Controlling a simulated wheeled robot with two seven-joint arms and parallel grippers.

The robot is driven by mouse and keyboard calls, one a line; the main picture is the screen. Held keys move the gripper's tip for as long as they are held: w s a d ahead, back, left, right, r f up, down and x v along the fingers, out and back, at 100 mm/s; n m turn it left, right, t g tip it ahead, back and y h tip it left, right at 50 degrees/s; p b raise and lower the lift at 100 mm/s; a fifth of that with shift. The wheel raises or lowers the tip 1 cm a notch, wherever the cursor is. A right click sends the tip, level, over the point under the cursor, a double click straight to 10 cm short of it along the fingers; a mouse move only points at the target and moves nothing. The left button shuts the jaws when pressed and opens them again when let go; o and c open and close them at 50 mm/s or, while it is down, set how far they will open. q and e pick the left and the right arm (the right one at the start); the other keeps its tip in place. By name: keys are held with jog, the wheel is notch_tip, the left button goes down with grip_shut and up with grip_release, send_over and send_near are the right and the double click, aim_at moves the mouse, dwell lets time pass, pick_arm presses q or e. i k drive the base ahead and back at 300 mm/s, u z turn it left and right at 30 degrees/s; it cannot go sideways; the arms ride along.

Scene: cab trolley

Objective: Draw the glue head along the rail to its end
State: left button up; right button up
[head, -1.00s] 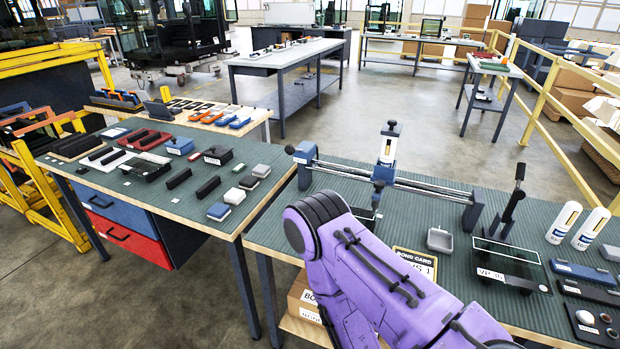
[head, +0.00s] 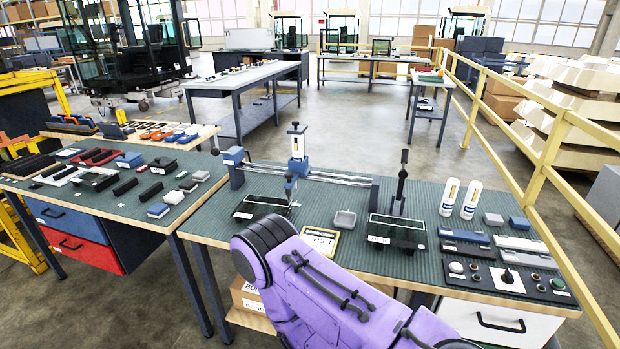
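The glue head (head: 298,168) is a blue carriage with an upright white cartridge and a dark cap. A dark plate with a label (head: 263,206) lies below and left of the glue head. My purple arm rises from the bottom edge, in front of the bench. Neither gripper shows in the head view.
A yellow railing (head: 545,170) runs along the right.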

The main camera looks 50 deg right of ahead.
aim_at(296, 169)
jog(key=z, duration=1.05)
